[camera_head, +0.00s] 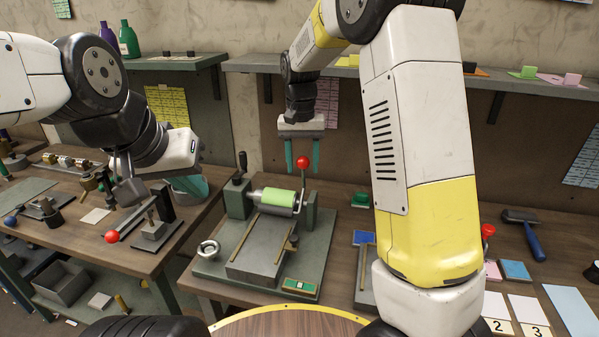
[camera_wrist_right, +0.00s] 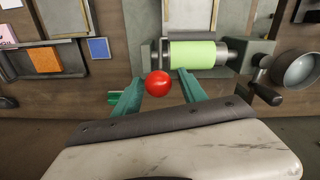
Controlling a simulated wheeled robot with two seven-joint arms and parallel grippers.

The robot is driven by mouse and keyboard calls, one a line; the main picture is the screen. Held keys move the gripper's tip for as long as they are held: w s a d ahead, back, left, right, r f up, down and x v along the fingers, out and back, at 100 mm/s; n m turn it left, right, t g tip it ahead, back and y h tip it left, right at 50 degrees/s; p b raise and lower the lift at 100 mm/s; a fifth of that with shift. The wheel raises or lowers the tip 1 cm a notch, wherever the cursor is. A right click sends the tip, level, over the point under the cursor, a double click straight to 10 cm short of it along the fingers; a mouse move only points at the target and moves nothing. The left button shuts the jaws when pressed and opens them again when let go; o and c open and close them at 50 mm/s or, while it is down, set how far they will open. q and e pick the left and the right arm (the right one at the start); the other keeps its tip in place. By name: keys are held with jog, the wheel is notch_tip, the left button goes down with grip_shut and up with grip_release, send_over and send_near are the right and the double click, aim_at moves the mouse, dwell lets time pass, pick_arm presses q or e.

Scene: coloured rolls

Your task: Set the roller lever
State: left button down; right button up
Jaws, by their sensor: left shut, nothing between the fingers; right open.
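The roller device (camera_head: 262,262) stands on the workbench with a light green roll (camera_head: 278,197) lying across it. Its lever has a red ball knob (camera_head: 303,162) on an upright rod at the roll's right end. My right gripper (camera_head: 303,168) points down with open teal fingers, one on each side of the knob in the picture. In the right wrist view the knob (camera_wrist_right: 157,83) shows between the fingers (camera_wrist_right: 157,88), with a gap on both sides; the green roll (camera_wrist_right: 191,54) lies beyond. My left gripper (camera_head: 188,187) is shut and empty over the left bench, partly hidden by its wrist.
A black crank handle (camera_head: 242,163) rises at the device's left end and a handwheel (camera_head: 208,249) sits at its left front. Another red-knobbed lever (camera_head: 112,237) is on the left bench. A hammer (camera_head: 525,232) lies at the right. My right arm hides part of the bench.

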aim_at(303, 185)
notch_tip(303, 185, down, 5)
jog(key=shift+d+f, duration=0.1)
jog(key=shift+f, duration=0.1)
grip_shut()
dwell(1.5)
